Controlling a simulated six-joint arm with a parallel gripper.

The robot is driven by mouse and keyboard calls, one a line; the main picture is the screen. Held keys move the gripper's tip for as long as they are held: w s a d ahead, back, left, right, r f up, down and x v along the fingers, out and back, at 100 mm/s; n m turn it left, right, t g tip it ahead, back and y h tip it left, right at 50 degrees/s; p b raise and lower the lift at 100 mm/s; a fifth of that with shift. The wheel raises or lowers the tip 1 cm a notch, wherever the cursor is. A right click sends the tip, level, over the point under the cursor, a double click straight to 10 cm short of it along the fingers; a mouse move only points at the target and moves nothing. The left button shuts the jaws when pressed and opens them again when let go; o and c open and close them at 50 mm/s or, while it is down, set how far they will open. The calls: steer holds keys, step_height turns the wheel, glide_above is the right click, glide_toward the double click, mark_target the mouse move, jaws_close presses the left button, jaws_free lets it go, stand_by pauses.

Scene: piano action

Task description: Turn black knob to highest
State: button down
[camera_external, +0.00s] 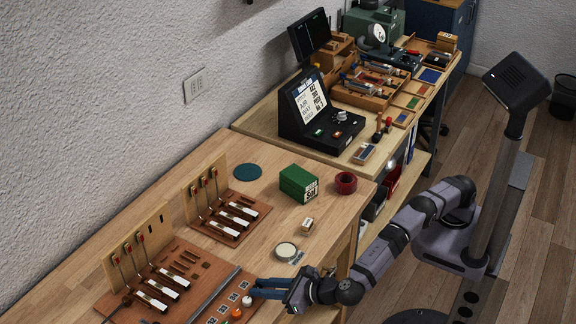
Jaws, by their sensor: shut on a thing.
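My gripper (256,288) is low in the picture, its blue fingers reaching left over the right edge of a brown wooden board (200,302). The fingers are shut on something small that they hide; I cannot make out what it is. No black knob shows clearly. An orange knob (236,313) and a white knob (247,301) stand on the board just below and left of the fingertips. Small numbered plates (233,297) lie in a row beside them.
Key-action models (227,215) stand to the left. A round tin (286,251), a small wooden block (307,225), a green box (298,184) and a red tape roll (345,183) are behind my gripper. A black console (312,118) with a pale dial is farther back.

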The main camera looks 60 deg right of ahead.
steer(key=shift+a+r+m+h+p, duration=0.3)
steer(key=shift+r+m+h+p, duration=0.15)
steer(key=shift+p, duration=1.2)
steer(key=shift+d+f+h+p, duration=0.1)
steer(key=shift+f+h+p, duration=0.2)
steer(key=shift+p, duration=0.2)
steer(key=c, duration=1.6)
jaws_free()
steer(key=shift+f, duration=0.1)
steer(key=shift+o, duration=0.2)
steer(key=shift+s, duration=0.15)
steer(key=b+v, duration=0.1)
steer(key=v, duration=0.6)
steer(key=shift+s+d, duration=0.1)
steer(key=shift+d, duration=0.05)
